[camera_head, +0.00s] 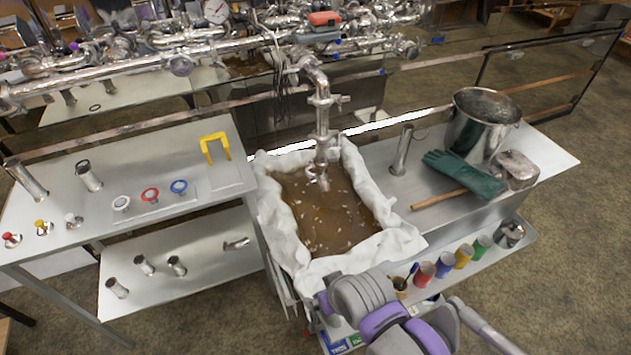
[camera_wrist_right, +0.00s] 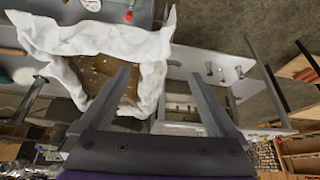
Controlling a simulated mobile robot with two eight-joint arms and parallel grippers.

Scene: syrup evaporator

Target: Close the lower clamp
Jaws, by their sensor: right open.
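A shiny vertical pipe (camera_head: 322,85) comes down from the overhead pipework over the cloth-lined pan. An upper clamp (camera_head: 323,100) sits around it, with a small part sticking out to the right. The lower clamp (camera_head: 321,140) is further down, just above the syrup; I cannot tell whether it is open or closed. A small outlet (camera_head: 319,177) hangs below it. My right arm comes in from the bottom in the head view, and its fingers cannot be made out there. In the right wrist view my right gripper (camera_wrist_right: 160,82) is open, with nothing between its fingers. My left gripper is not in view.
The pan's white cloth (camera_head: 400,240) surrounds brown syrup (camera_head: 325,215). At right are a steel pot (camera_head: 480,125), a green glove (camera_head: 465,175) and a wooden-handled tool (camera_head: 440,199). The left table (camera_head: 60,180) holds small fittings and a yellow bracket (camera_head: 215,140). Coloured cups stand on the lower right shelf.

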